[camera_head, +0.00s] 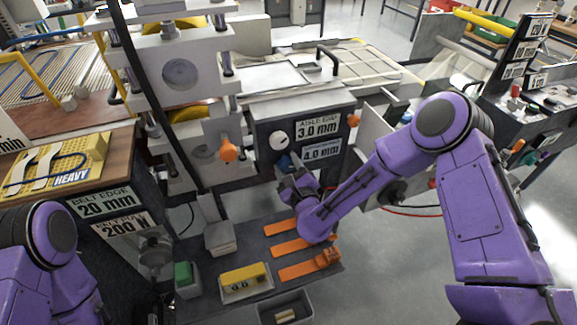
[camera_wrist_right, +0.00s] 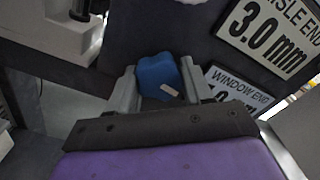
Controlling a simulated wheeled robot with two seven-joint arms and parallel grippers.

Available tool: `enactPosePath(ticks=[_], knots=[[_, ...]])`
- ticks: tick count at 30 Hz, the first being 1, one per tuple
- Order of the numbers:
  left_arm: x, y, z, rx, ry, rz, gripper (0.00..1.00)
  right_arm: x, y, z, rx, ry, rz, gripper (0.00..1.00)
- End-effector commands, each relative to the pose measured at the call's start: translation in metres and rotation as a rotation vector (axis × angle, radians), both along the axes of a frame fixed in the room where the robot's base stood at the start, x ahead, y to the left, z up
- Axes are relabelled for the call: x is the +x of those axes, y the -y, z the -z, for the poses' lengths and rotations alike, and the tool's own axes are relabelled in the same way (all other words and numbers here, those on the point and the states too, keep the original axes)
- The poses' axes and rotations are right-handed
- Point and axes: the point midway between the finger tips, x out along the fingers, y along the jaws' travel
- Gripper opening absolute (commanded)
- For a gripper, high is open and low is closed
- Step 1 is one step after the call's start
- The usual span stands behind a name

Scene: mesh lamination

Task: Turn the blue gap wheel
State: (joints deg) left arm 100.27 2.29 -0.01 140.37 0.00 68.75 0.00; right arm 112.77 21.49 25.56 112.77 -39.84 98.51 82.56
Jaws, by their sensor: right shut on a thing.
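The blue gap wheel (camera_wrist_right: 157,74) sits between the two grey fingers of my right gripper (camera_wrist_right: 160,88) in the right wrist view, and the fingers are shut on its sides. A small pale mark shows on the wheel's face. In the head view my right gripper (camera_head: 290,178) is at the dark machine panel (camera_head: 262,130), below a round white dial (camera_head: 279,141). Only a small blue patch of the wheel (camera_head: 283,161) shows there. My left arm is at the lower left; its gripper is out of view.
Signs on the panel read aisle end 3.0 mm (camera_head: 318,127) and window end 4.0 mm (camera_head: 322,151). Orange knobs (camera_head: 228,150) stick out beside the panel. Below, a dark bench holds orange tools (camera_head: 288,247), a yellow block (camera_head: 243,277) and a grey tray (camera_head: 285,309).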

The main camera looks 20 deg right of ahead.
Motion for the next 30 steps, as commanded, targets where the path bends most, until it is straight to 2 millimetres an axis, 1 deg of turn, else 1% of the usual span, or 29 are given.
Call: enactPosePath(ticks=[1, 8, 21, 30], knots=[[0.000, 0.000, 0.002, 0.000, 0.000, 0.000, 0.45, -0.001, 0.001, 0.003, -0.017, -0.004, 0.002, 0.20], [0.000, 0.000, 0.011, 0.000, 0.000, 0.000, 0.45, -0.001, 0.001, 0.005, -0.152, 0.000, 0.002, 0.20], [0.000, 0.000, 0.028, 0.000, 0.000, 0.000, 0.45, -0.001, 0.002, 0.004, -0.541, 0.011, 0.000, 0.20], [0.000, 0.000, 0.035, 0.000, 0.000, 0.000, 0.45, -0.001, 0.002, 0.003, -0.740, 0.017, 0.001, 0.20]])
